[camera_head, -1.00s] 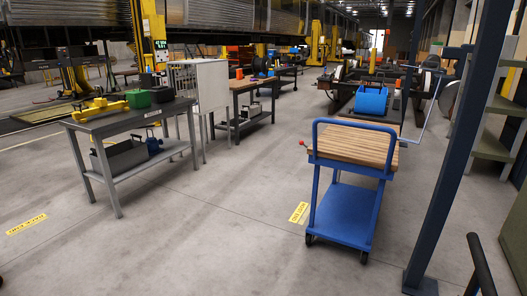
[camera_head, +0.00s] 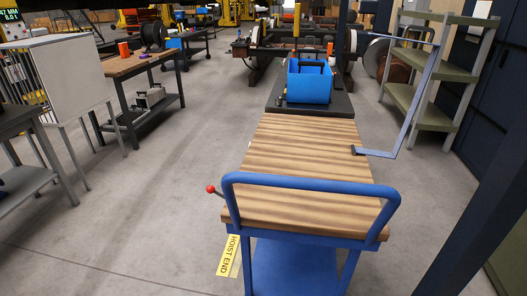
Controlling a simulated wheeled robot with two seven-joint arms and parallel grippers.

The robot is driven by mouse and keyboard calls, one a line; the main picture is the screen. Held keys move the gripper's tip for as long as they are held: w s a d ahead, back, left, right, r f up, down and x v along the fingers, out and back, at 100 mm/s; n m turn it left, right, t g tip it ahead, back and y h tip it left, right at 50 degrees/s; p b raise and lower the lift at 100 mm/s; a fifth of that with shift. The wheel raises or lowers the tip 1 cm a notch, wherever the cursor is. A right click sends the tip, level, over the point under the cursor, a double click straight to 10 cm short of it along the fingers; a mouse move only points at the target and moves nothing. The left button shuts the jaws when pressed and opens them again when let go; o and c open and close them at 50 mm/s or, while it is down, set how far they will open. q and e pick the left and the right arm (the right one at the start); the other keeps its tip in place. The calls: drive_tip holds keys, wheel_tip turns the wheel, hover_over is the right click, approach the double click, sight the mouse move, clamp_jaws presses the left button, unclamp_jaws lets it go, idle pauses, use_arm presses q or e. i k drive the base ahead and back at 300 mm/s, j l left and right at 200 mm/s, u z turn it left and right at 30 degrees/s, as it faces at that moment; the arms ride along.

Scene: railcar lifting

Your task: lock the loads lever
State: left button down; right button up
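A lever with a red ball knob (camera_head: 211,189) sticks out on the left side of a blue cart (camera_head: 305,184), just below its wooden top (camera_head: 300,150). The knob points left and slightly up. Most of the lever's shaft and its pivot are hidden or too small to read. I cannot tell from here whether the lever is locked. Neither of my grippers is in view.
A blue bin (camera_head: 309,84) stands on a dark surface beyond the cart. A bent grey-blue bar (camera_head: 400,140) reaches over the cart's right side. A green shelf (camera_head: 425,98) stands right. A yellow "HOIST END" label (camera_head: 229,256) marks the floor. Floor left of the cart is clear.

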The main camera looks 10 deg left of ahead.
sight(210, 189)
drive_tip(key=i+z, duration=0.1)
drive_tip(key=i, duration=1)
drive_tip(key=u, duration=0.25)
